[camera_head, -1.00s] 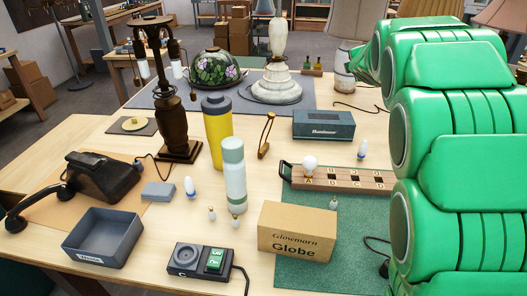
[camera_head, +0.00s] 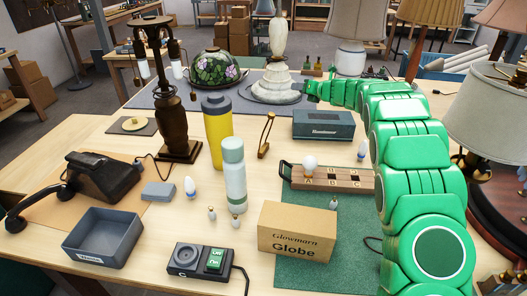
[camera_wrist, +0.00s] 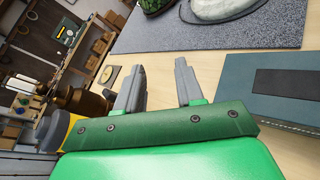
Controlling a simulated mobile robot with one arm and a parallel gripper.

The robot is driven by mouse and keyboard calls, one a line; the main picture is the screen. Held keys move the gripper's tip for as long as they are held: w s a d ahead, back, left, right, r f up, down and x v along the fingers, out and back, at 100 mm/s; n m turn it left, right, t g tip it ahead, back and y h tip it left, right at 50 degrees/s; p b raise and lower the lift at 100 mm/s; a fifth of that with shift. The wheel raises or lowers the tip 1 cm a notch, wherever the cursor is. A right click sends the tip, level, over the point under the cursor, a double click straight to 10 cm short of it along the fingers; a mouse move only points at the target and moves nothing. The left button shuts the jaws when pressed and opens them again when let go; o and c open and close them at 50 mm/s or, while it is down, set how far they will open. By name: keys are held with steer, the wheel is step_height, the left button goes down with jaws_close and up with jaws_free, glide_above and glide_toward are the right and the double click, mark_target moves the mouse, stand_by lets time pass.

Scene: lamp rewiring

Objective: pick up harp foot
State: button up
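A slim brass piece (camera_head: 266,135), which may be the harp foot, leans upright on the bench behind the pale green bottle in the head view. I cannot identify it in the wrist view. My gripper (camera_wrist: 160,66) is open in the wrist view, its two grey fingers apart with nothing between them. In the head view, my green arm reaches from the right toward the back, and its end is small near the stone lamp base, behind and right of the brass piece. The fingers are not clear there.
A dark teal box (camera_head: 323,125) sits right of the brass piece. A yellow flask (camera_head: 217,130) and pale green bottle (camera_head: 234,172) stand left and in front. A dark lamp (camera_head: 176,110), stone lamp base (camera_head: 274,90) and wooden bulb rack (camera_head: 345,180) surround it.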

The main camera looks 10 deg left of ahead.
mark_target(264, 150)
steer(key=s+a+f+n+g+y, duration=0.2)
steer(key=s+a+f+n+g, duration=0.15)
steer(key=f, duration=0.45)
steer(key=s+a+f+n+g+y, duration=0.1)
steer(key=s+a+f+n+g, duration=0.1)
steer(key=a+f+n+g, duration=0.45)
steer(key=shift+w+a+f+m+t, duration=0.3)
steer(key=shift+a+f+t, duration=0.25)
steer(key=shift+f, duration=0.3)
steer(key=shift+w+a+f+m+t, duration=0.25)
steer(key=shift+a+f+m+t, duration=0.2)
steer(key=shift+a+f, duration=0.35)
steer(key=shift+w+a+f+m+t, duration=0.3)
steer(key=shift+a+f+t, duration=0.2)
steer(key=shift+f, duration=0.45)
jaws_close()
steer(key=shift+r, duration=0.1)
